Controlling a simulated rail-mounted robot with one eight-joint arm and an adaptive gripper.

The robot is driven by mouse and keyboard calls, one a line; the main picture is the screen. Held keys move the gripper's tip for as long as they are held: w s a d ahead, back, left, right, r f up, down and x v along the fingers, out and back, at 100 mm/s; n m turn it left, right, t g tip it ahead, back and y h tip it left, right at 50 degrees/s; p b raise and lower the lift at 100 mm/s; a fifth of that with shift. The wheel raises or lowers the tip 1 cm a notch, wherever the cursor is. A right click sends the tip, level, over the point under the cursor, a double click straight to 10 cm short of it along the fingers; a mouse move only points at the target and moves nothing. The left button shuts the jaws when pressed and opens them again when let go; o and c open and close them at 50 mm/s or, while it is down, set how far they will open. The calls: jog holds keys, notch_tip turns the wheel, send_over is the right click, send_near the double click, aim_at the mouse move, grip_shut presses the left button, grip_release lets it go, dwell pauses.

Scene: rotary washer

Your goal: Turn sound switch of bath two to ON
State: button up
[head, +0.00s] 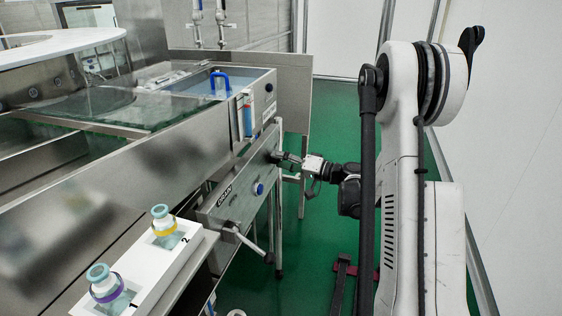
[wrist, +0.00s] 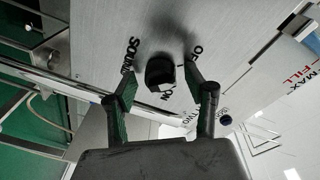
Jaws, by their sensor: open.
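The sound switch, a black knob (wrist: 161,72), sits on a brushed steel panel in the wrist view. "SOUND" is printed to its left, "ON" just below it, and the start of what looks like "OFF" to its right. My gripper (wrist: 160,76) is open, with one fingertip on each side of the knob. I cannot tell whether the fingers touch it or which way the knob points. In the head view my gripper (head: 284,157) is at the front panel of the washer, and its fingertips and the knob are too small to make out clearly.
A lever handle (head: 250,242) sticks out below. White holders with two capped bottles (head: 164,225) stand at front left. The green floor (head: 320,215) is open.

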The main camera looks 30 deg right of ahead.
jog(key=c, duration=1.1)
jog(key=shift+c, duration=0.2)
jog(key=shift+m, duration=0.3)
jog(key=m, duration=0.4)
jog(key=shift+r+g+b, duration=0.1)
jog(key=shift+g+b, duration=0.2)
jog(key=shift+b, duration=0.05)
jog(key=m, duration=0.4)
jog(key=shift+g, duration=0.3)
jog(key=m, duration=0.4)
jog(key=shift+d+r+g+b, duration=0.1)
jog(key=shift+g+b, duration=0.25)
jog(key=shift+g, duration=0.05)
jog(key=shift+w+m+y, duration=0.1)
jog(key=shift+m+y, duration=0.3)
jog(key=shift+m, duration=1.5)
